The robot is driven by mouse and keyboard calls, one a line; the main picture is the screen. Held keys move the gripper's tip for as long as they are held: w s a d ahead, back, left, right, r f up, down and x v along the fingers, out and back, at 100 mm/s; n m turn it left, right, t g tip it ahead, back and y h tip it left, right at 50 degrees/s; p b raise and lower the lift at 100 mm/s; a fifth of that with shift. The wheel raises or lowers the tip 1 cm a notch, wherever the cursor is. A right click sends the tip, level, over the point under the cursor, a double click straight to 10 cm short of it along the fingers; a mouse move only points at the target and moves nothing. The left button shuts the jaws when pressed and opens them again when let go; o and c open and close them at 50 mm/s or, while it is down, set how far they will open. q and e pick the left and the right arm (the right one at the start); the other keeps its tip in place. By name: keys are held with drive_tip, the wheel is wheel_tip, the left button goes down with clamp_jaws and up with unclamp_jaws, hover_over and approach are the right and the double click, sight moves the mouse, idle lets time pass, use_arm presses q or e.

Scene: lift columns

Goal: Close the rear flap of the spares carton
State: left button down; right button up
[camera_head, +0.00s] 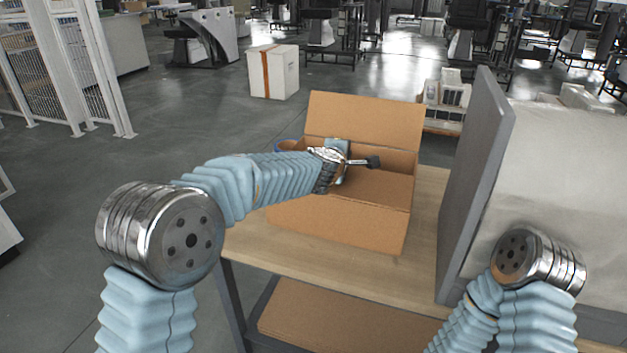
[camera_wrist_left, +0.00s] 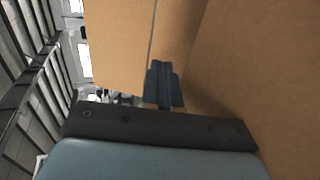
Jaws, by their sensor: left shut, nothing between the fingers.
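The spares carton (camera_head: 345,222) is an open brown cardboard box on the wooden table. Its rear flap (camera_head: 365,118) stands up at the far side, roughly upright. My left gripper (camera_head: 375,162) reaches in from the left over the carton, in front of the rear flap. It is shut and empty. In the left wrist view the closed fingers (camera_wrist_left: 164,84) lie in front of brown cardboard, with a narrow seam running up from them. Whether they touch the cardboard I cannot tell. My left forearm hides part of the carton's left side. My right gripper is out of view.
The wooden table (camera_head: 428,215) has a lower shelf with cardboard (camera_head: 330,325). A grey upright panel (camera_head: 475,180) stands close to the carton's right, beside my right arm. A white box (camera_head: 273,73) stands on the floor beyond.

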use_arm(q)
drive_tip(key=shift+r, duration=0.8)
drive_tip(key=shift+s, duration=0.1)
